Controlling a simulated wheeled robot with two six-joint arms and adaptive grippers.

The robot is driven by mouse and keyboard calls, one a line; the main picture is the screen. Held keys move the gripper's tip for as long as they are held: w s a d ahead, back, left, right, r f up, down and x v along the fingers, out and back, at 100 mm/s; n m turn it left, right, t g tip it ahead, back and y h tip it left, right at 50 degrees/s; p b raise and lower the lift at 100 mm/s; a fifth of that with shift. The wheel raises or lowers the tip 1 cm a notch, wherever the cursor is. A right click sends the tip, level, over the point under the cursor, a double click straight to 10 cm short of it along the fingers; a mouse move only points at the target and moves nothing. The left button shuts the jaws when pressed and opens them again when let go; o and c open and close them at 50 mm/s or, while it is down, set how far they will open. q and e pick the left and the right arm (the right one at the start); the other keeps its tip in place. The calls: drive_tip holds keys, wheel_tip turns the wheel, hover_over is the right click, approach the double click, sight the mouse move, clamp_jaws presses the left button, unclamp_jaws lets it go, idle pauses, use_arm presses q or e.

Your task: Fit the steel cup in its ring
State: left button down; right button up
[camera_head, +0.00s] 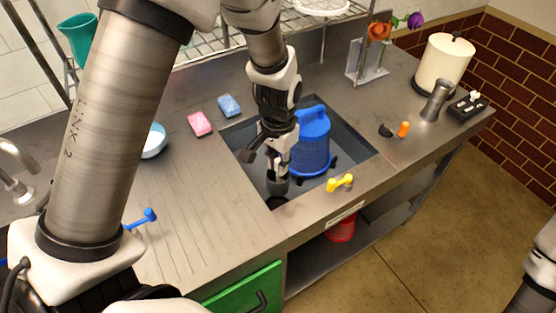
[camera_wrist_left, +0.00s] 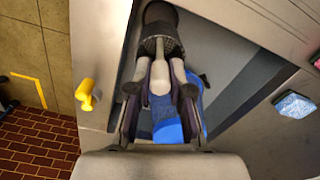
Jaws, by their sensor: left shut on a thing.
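The steel cup (camera_head: 277,185) is a dark grey perforated cup with a thin pale stem. My left gripper (camera_head: 279,165) points down into the sink and is shut on the stem. In the left wrist view the cup (camera_wrist_left: 160,46) sits beyond the fingertips (camera_wrist_left: 160,78). A dark round opening (camera_head: 276,203), which looks like the ring at the drain, shows just nearer than the cup, and also in the wrist view (camera_wrist_left: 160,12). The cup partly covers it, and I cannot tell whether they touch. My right gripper is out of view.
A blue jug-like container (camera_head: 316,150) stands in the sink (camera_head: 354,152), close beside my left gripper. A yellow tap-like piece (camera_head: 340,183) is on the front rim. Pink (camera_head: 200,123) and blue (camera_head: 229,105) sponges lie behind the sink. The drainboard (camera_head: 190,195) at left is mostly clear.

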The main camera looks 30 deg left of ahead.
sight(278, 180)
use_arm(q)
wheel_tip(278, 180, down, 4)
drive_tip(key=b, duration=0.3)
drive_tip(key=shift+w+f, duration=0.1)
drive_tip(key=shift+w, duration=0.05)
wheel_tip(278, 180, down, 3)
drive_tip(key=b, duration=0.3)
drive_tip(key=shift+f, duration=0.6)
drive_tip(key=shift+r, duration=0.1)
drive_tip(key=shift+f, duration=0.2)
drive_tip(key=shift+f, duration=0.65)
drive_tip(key=shift+f, duration=0.15)
drive_tip(key=shift+f, duration=0.45)
